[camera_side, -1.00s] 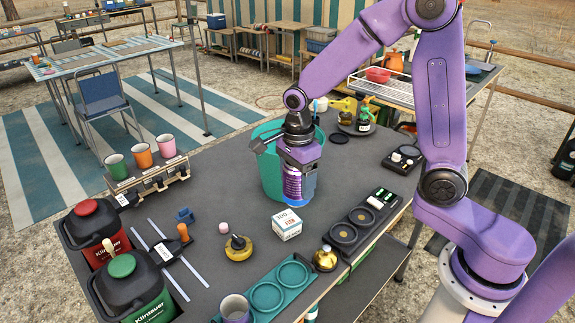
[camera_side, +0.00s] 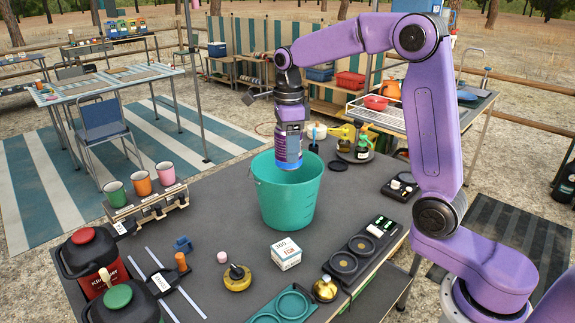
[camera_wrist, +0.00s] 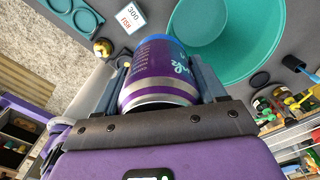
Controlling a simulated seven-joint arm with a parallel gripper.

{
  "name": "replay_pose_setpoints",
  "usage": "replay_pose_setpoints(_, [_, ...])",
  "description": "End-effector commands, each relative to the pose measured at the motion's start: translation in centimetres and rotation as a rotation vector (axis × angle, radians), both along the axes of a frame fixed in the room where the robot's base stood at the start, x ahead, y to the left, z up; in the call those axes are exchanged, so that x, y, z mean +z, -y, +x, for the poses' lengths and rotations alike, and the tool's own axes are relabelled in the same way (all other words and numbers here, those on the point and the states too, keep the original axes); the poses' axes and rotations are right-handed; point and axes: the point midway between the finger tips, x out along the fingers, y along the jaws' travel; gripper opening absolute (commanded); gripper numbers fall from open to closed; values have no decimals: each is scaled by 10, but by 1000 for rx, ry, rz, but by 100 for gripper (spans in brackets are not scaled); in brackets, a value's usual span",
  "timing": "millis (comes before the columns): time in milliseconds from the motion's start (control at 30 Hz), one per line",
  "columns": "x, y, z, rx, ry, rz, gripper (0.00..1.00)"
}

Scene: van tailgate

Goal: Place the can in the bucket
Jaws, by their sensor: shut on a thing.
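The teal bucket (camera_side: 287,205) stands upright on the grey table, and part of it shows in the wrist view (camera_wrist: 262,60). The purple and blue can (camera_side: 288,148) hangs upright below my gripper (camera_side: 290,128). The can (camera_wrist: 160,75) also shows in the wrist view, held between the two fingers of my gripper (camera_wrist: 165,82). In the side view the can's lower end is at the bucket's open mouth, over its rear part. From this angle I cannot tell exactly how far it is above the rim. The bucket's inside bottom is hidden in the side view.
A white box (camera_side: 286,253) stands in front of the bucket. A teal tray with round recesses (camera_side: 284,306), a gold bottle (camera_side: 325,288) and a yellow-based item (camera_side: 237,278) lie nearer. A rack with several mugs (camera_side: 147,206) stands left. Dark jugs (camera_side: 93,262) stand front left.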

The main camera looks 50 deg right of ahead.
Motion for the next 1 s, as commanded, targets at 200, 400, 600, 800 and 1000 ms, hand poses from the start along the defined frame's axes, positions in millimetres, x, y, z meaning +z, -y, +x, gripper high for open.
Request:
replay_pose_setpoints(200, [-2,38,29,-178,1,0,18])
replay_pose_setpoints(400, [-4,66,45,-296,1,0,18])
replay_pose_setpoints(600, [-18,82,52,-362,-2,0,18])
replay_pose_setpoints(800, [-53,81,51,-359,-4,0,18])
replay_pose_setpoints(1000, [-94,81,51,-359,-5,0,18])
